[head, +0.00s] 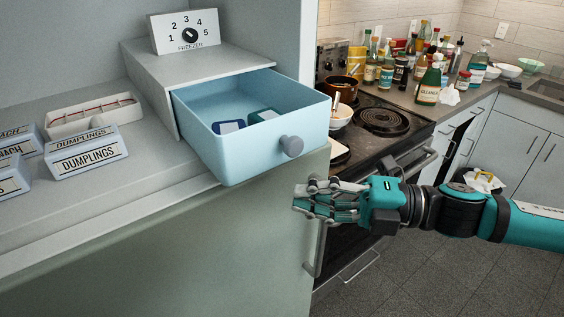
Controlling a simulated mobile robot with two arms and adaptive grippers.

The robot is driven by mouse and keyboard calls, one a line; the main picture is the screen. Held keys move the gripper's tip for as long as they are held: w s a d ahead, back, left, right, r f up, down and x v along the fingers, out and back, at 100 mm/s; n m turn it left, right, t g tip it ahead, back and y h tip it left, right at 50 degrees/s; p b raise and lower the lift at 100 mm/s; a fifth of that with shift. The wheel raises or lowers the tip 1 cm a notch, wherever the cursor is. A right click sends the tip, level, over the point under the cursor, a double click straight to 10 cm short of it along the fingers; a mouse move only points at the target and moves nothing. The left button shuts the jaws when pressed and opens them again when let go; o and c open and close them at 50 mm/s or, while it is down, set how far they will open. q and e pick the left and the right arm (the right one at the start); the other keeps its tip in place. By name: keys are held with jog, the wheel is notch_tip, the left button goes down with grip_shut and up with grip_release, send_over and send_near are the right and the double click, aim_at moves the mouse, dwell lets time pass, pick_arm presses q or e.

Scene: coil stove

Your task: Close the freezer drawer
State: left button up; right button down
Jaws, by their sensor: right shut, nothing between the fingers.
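The freezer drawer (248,152) is light blue with a grey round knob (291,146) on its front. It stands pulled out from its grey housing (190,70) in the head view. Inside it lie a dark blue box (228,127) and a dark green box (262,116). My right gripper (298,200) comes in from the right, with its fingertips just below and in front of the knob in the picture. It is shut and empty and looks apart from the drawer. My left gripper is not in view.
Boxes labelled dumplings (88,155) and a white tray (95,115) lie on the shelf to the left. A freezer dial (185,32) stands on the housing. Behind my right arm are a coil stove (383,118) and a counter with several bottles (427,85).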

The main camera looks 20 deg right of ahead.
aim_at(274, 161)
jog(key=w+a+p, duration=0.2)
jog(key=w, duration=0.1)
jog(key=w+a+p, duration=0.1)
jog(key=p, duration=0.1)
jog(key=shift+w+r, duration=0.15)
jog(key=shift+w, duration=0.15)
jog(key=w+p, duration=0.1)
jog(key=w+a+p, duration=0.1)
jog(key=w+p, duration=0.1)
jog(key=w+r+p, duration=0.1)
jog(key=shift+w+a, duration=0.2)
jog(key=shift+a, duration=0.1)
jog(key=w, duration=0.1)
jog(key=w+a+p, duration=0.1)
jog(key=w, duration=0.1)
jog(key=w+a+f, duration=0.1)
jog(key=w, duration=0.1)
jog(key=shift+f, duration=0.1)
jog(key=shift+d, duration=0.1)
jog(key=shift+s, duration=0.1)
jog(key=shift+f, duration=0.1)
